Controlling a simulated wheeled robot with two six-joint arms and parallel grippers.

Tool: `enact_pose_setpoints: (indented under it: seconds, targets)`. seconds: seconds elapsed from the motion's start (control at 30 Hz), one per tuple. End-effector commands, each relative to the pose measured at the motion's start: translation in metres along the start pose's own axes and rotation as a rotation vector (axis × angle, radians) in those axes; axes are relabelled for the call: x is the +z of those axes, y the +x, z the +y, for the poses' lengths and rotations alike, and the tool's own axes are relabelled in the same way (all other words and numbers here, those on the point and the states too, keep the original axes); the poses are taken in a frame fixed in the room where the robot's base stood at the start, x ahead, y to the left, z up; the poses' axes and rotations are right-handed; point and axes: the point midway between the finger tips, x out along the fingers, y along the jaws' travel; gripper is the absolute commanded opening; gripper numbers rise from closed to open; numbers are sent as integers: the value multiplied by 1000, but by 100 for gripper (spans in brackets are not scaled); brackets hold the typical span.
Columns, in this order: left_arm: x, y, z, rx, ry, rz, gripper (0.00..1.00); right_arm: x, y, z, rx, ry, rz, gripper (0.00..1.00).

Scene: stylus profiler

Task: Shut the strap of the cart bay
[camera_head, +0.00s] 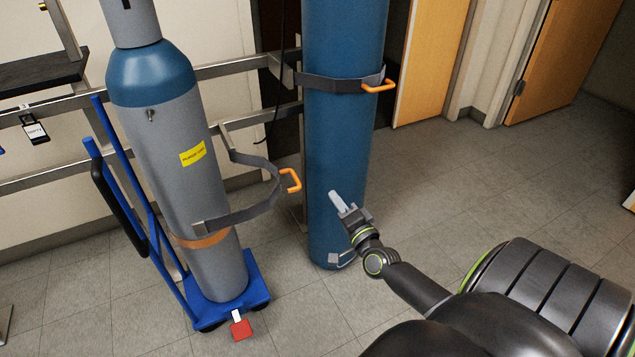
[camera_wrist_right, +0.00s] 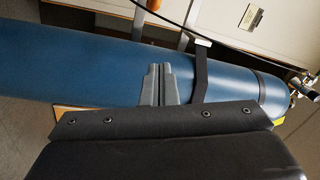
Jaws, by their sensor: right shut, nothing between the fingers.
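The cart-bay strap (camera_head: 262,208) is a dark band that runs from the wall rail and bows out to the right of the grey cylinder (camera_head: 165,150). Its tabbed end lies in front of the cylinder in the picture; I cannot tell if it touches. An orange handle (camera_head: 291,181) sits on its bend. The cylinder stands on a blue cart (camera_head: 250,283). My right gripper (camera_head: 336,198) is shut and empty, in front of the tall blue cylinder (camera_head: 340,140) and right of the handle, apart from it. Its fingers (camera_wrist_right: 160,70) also show in the right wrist view. My left gripper is out of view.
The blue cylinder has its own strap (camera_head: 335,84) around its front, with an orange handle (camera_head: 378,87). A red pedal (camera_head: 241,329) sticks out from the cart. Metal rails (camera_head: 240,70) run along the wall. Grey floor (camera_head: 470,180) is clear to the right.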

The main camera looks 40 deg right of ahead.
Motion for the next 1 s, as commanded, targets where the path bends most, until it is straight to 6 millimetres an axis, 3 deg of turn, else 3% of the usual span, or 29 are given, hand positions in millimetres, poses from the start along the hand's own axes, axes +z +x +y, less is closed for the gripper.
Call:
enact_pose_setpoints:
  seconds: [0.57, 0.8, 1.0]
  targets:
    - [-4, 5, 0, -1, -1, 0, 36, 1, 98, 1, 1, -3, -1, 0]
    - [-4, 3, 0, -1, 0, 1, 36, 32, 86, 1, 4, 0, -2, 0]
    - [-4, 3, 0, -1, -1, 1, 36, 38, 83, 1, 3, -4, -2, 0]
